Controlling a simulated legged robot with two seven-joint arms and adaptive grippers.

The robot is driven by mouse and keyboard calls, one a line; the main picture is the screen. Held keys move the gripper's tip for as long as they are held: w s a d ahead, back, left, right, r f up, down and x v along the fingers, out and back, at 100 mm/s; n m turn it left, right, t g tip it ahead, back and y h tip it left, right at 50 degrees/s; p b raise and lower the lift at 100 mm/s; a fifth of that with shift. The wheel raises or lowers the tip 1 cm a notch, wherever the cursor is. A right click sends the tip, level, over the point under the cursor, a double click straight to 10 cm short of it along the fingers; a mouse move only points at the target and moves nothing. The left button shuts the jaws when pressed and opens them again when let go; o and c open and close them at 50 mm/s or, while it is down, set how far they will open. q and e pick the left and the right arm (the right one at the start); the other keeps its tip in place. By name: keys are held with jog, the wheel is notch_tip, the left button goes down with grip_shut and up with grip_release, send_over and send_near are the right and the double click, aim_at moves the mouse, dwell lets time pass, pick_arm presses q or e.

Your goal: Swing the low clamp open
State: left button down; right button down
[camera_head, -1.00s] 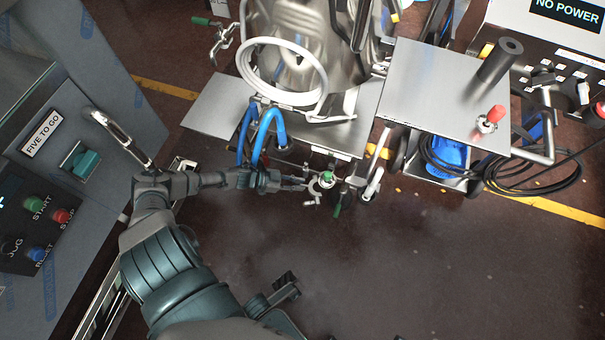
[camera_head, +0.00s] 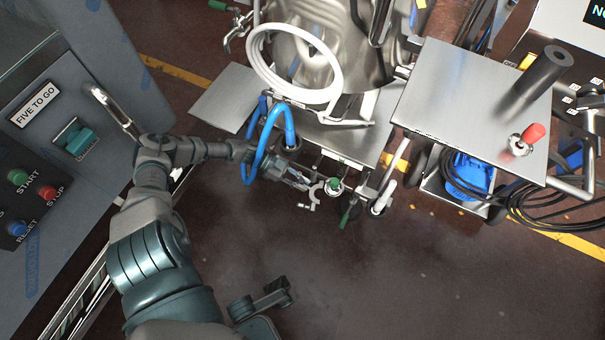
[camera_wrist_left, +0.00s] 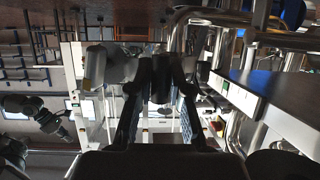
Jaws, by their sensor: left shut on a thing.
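The low clamp (camera_head: 311,194) is a small metal clamp with a pale curved jaw, low on the front of the steel cart, beside a green-capped fitting (camera_head: 334,186). A green handle (camera_head: 347,216) hangs just right of it. My left gripper (camera_head: 299,182) reaches in from the left, under the blue hoses, with its fingertips at the clamp; it is shut on part of it. In the left wrist view, the two dark fingers (camera_wrist_left: 158,100) stand on either side of a dark round part; the exact contact is hard to see. A dark jointed end of mine shows low in the head view; its jaws are unclear.
Blue hoses (camera_head: 270,138) arch close above my left gripper. A white hose ring (camera_head: 335,80) and a steel vessel (camera_head: 305,45) stand behind. A grey control cabinet (camera_head: 105,150) is at left, a steel table (camera_head: 470,95) at right. The floor in front is clear.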

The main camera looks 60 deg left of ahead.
pick_arm(q)
jog(key=shift+w+a+r, duration=0.15)
jog(key=shift+w+r, duration=0.1)
jog(key=shift+w, duration=0.05)
jog(key=c, duration=1.1)
grip_release()
jog(key=shift+f, duration=0.2)
jog(key=shift+s, duration=0.15)
jog(key=v, duration=1.1)
jog(key=shift+s+a+r, duration=0.15)
jog(key=shift+s+a, duration=0.1)
jog(key=shift+a, duration=0.05)
jog(key=shift+c, duration=0.2)
